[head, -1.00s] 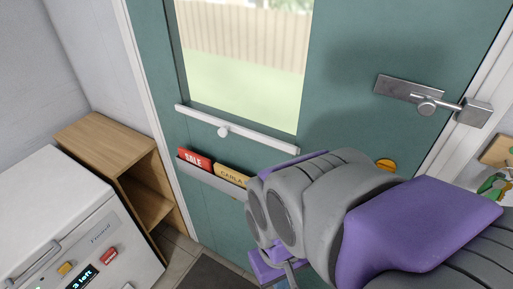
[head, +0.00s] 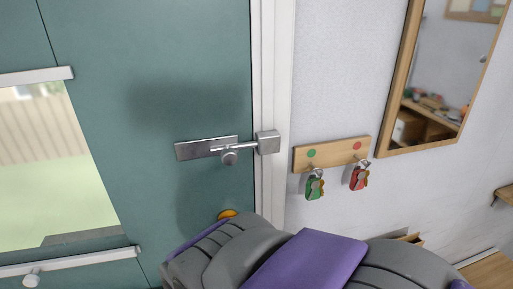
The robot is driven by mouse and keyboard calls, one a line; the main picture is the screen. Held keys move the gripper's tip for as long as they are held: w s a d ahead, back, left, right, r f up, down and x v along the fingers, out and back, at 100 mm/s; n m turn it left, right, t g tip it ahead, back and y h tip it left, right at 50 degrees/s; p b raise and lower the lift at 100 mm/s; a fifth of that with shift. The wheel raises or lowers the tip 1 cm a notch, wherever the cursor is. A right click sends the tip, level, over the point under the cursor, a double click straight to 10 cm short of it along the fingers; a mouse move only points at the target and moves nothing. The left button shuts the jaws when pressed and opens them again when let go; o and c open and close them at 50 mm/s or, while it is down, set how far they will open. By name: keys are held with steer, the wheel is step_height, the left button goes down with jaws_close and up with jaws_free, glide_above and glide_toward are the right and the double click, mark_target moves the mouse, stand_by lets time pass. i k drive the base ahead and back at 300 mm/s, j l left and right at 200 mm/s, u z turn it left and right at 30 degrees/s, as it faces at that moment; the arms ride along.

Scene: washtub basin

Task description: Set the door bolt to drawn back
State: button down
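The door bolt (head: 229,148) is a metal bolt on the right edge of the green door (head: 150,60). Its rod reaches right into the metal keeper (head: 268,142) on the white door frame, so it looks shot. A round knob (head: 230,158) hangs from the rod, near the middle. My grey and purple arm crosses the bottom of the head view, below the bolt and apart from it. My gripper is not in view.
A wooden key rack (head: 332,154) on the wall right of the frame holds green keys (head: 315,188) and red keys (head: 359,178). A wood-framed mirror (head: 392,125) hangs farther right. A yellow round piece (head: 228,214) is on the door below the bolt. The space before the bolt looks clear.

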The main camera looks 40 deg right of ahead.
mark_target(229, 156)
steer(key=z, duration=1)
